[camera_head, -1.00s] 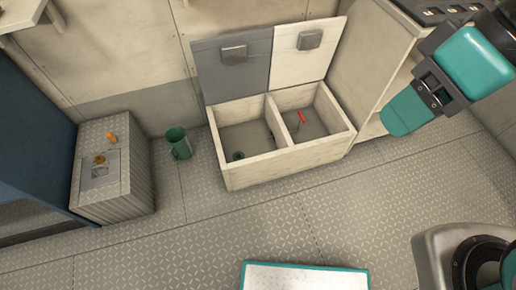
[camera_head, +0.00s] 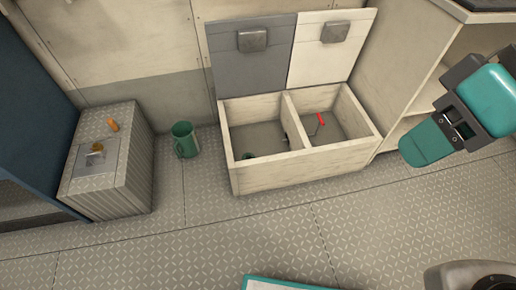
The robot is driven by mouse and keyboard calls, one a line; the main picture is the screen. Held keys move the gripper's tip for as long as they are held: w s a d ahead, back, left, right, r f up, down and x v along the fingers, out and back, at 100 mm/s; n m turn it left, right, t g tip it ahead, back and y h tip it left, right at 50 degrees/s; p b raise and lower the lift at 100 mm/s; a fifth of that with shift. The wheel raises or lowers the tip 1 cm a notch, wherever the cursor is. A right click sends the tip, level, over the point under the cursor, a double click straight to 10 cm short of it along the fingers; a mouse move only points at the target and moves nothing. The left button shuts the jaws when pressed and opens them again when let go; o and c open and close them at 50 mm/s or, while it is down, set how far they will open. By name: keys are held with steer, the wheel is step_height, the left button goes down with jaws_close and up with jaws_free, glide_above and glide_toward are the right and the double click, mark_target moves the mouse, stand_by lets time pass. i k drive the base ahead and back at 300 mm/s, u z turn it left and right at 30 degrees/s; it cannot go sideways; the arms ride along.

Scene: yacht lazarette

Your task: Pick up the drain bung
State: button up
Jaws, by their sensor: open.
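I cannot tell for sure which thing is the drain bung. A small orange-brown piece (camera_head: 113,125), perhaps a wooden plug, lies on top of the ribbed metal box (camera_head: 123,176) at the left. A small brass-coloured piece (camera_head: 98,148) sits beside it on a grey plate. A small dark green round thing (camera_head: 248,156) is low in the left compartment of the open locker (camera_head: 300,174), partly hidden by its front wall. My gripper (camera_head: 425,143), teal and dark grey, is open and empty at the right, well apart from all of these.
A red-handled thing (camera_head: 320,120) is in the locker's right compartment. The locker's grey lid (camera_head: 254,65) and white lid (camera_head: 330,55) stand raised.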

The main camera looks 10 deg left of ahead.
mark_target(111, 121)
steer(key=u, duration=1.7)
